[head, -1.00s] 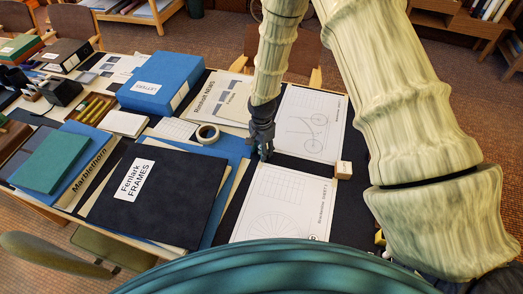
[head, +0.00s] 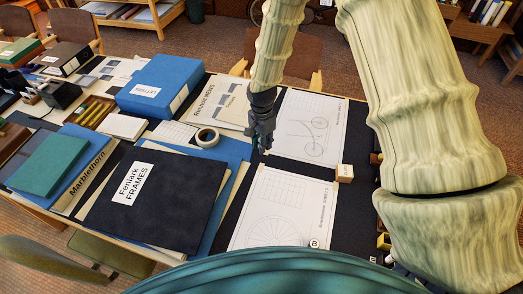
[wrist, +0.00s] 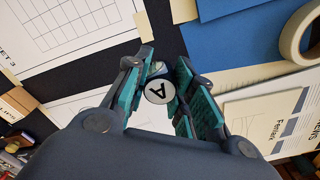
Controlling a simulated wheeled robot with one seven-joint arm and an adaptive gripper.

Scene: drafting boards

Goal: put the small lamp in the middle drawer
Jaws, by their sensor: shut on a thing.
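My gripper (head: 263,150) is dark and points down over the black mat near the gap between two drawing sheets. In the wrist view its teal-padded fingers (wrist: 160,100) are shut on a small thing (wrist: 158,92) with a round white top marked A. Most of its body is hidden by the fingers and the disc, so I cannot tell whether it is a lamp. I cannot make out a middle drawer in either view.
A disc marked B (head: 314,243) lies on the near sheet (head: 275,215). A small wooden block (head: 345,173) stands at the sheets' right edge. Left are a tape roll (head: 206,137), a black folder (head: 150,200) and a blue box (head: 161,85). My arm covers the table's right side.

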